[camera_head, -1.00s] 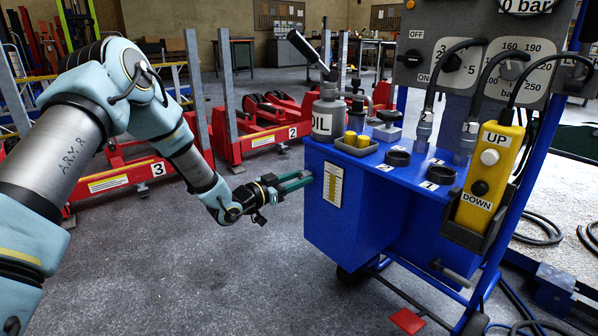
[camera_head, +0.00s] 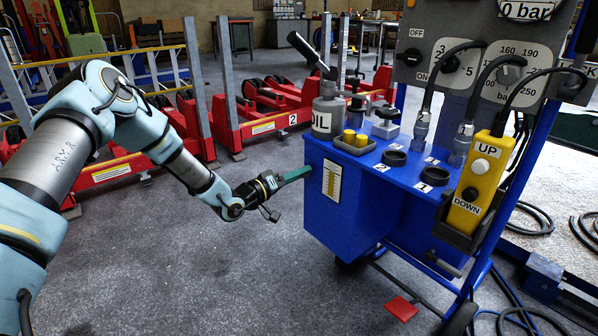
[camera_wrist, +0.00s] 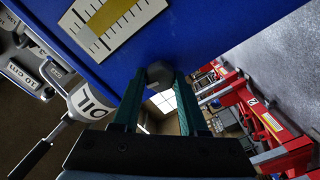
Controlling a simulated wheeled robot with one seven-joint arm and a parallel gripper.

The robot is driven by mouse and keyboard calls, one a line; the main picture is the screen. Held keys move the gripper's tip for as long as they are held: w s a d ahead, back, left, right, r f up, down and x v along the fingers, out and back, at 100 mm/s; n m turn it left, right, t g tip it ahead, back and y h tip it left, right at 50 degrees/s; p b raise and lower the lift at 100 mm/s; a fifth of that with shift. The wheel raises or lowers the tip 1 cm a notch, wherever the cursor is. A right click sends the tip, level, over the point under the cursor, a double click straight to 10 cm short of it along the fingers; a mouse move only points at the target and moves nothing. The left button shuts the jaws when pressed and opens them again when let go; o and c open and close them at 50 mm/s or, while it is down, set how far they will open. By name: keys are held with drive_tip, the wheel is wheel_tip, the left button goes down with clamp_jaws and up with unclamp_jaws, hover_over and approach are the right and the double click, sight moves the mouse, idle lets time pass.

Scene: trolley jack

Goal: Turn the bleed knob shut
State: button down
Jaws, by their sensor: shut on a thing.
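The bleed knob (camera_wrist: 160,73) is a small dark grey knob on the side of the blue tank (camera_wrist: 110,55). In the wrist view it sits between the two green fingertips of my gripper (camera_wrist: 160,80), which is shut on it. In the head view my gripper (camera_head: 306,173) reaches the left side of the blue tank (camera_head: 335,220), and the knob is hidden there. The fingers overlap in that view and look like one green bar. I cannot read how far the knob is turned.
An oil can (camera_head: 328,115) and a tray with yellow caps (camera_head: 354,142) stand on the tank. A yellow UP/DOWN pendant (camera_head: 478,185) hangs at the right. Red jack units (camera_head: 270,122) stand behind my arm. The grey floor (camera_head: 225,275) before the tank is clear.

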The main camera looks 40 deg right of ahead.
drive_tip(key=shift+f+n, duration=0.1)
drive_tip(key=shift+n, duration=1)
drive_tip(key=shift+c, duration=2.2)
unclamp_jaws()
drive_tip(key=shift+p, duration=0.3)
drive_tip(key=a+p, duration=0.1)
drive_tip(key=a, duration=0.9)
drive_tip(key=shift+w+a+p, duration=0.3)
drive_tip(key=shift+a, duration=0.1)
